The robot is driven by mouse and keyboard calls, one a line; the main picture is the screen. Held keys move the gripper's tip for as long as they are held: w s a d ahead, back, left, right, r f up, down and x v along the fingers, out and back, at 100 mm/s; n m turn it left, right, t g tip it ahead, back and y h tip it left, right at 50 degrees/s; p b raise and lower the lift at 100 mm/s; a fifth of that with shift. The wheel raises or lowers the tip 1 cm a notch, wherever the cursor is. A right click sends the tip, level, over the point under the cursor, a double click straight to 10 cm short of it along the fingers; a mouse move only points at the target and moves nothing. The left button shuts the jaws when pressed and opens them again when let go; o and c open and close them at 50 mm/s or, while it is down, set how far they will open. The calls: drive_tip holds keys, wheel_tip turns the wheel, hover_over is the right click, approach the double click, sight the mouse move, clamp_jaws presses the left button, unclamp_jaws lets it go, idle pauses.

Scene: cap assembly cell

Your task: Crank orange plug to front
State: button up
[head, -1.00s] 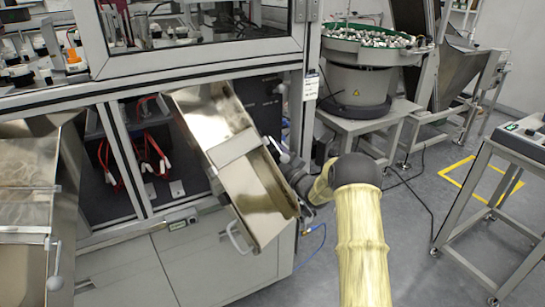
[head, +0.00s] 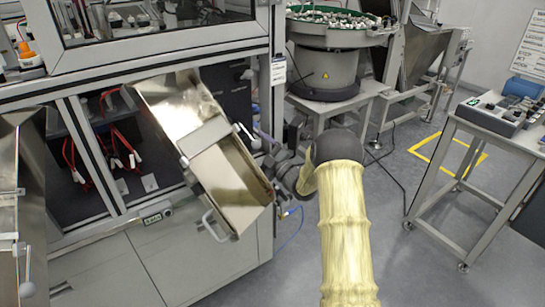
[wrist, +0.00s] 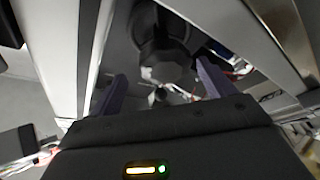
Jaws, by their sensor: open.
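A small orange plug (head: 24,49) shows behind the machine's window at the upper left of the head view, with dark and white parts around it. My gripper is partly hidden in the head view, dark against the right side of the steel chute (head: 222,180). In the wrist view my gripper (wrist: 158,88) has its two purple-grey fingers spread, with nothing held between them. Beyond the fingers is a dark round part with a grey hub (wrist: 168,72), blurred. I cannot tell whether it is a crank, nor whether the fingers touch anything.
The tilted chute stands out from the machine front, with a lever (head: 246,136) at its side. A bowl feeder (head: 325,70) stands behind my arm. A control desk (head: 492,112) is at the right. Open grey floor lies between the desk and my arm.

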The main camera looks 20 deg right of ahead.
sight(250, 146)
drive_tip(key=s+d, duration=0.4)
drive_tip(key=s, duration=0.2)
drive_tip(key=shift+s+d, duration=0.3)
drive_tip(key=shift+s, duration=0.1)
drive_tip(key=s+d+n+g+p, duration=0.4)
drive_tip(key=n+p, duration=0.1)
drive_tip(key=n, duration=0.4)
drive_tip(key=shift+d+n+p, duration=0.3)
drive_tip(key=shift+n+p, duration=0.1)
drive_tip(key=shift+w, duration=0.15)
drive_tip(key=x, duration=1.7)
drive_tip(key=shift+w+a+r, duration=0.1)
drive_tip(key=shift+w, duration=0.05)
